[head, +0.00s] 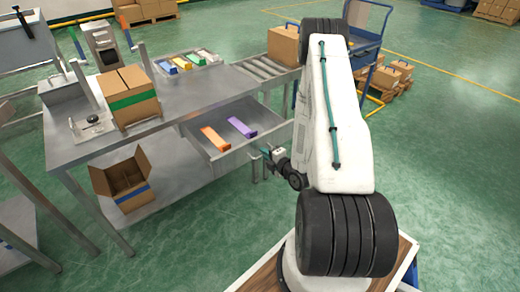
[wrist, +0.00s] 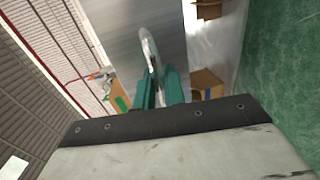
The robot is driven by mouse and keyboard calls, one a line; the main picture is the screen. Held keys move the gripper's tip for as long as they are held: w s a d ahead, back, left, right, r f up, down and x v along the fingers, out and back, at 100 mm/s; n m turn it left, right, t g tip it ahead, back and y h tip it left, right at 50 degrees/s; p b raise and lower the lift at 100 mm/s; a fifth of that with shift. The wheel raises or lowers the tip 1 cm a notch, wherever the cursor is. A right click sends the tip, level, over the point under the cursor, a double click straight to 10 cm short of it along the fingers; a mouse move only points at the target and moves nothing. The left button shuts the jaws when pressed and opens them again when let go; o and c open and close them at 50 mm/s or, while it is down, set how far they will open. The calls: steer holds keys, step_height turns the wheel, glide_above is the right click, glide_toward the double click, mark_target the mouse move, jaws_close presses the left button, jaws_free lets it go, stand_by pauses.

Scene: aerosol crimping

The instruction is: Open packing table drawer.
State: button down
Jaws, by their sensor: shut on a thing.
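The packing table (head: 185,100) is a grey metal table on the left in the head view. Its drawer (head: 232,162) is pulled out toward me, with an orange box (head: 214,138) and a purple box (head: 241,127) lying inside. My gripper (head: 266,153) is at the drawer's front face. In the wrist view, my gripper's teal fingers (wrist: 160,88) are closed around the drawer's pale metal handle (wrist: 149,46). The fingers hide part of the handle.
A closed carton (head: 128,98) stands on the tabletop, and an open carton (head: 120,180) sits on the lower shelf. A roller conveyor (head: 253,70) with a box (head: 283,46) adjoins the table. A blue cart (head: 366,30) stands behind my arm. The green floor in front of the drawer is clear.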

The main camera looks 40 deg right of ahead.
steer(key=shift+v, duration=0.85)
steer(key=shift+f, duration=0.2)
steer(key=c, duration=1.6)
jaws_free()
steer(key=shift+v, duration=3.85)
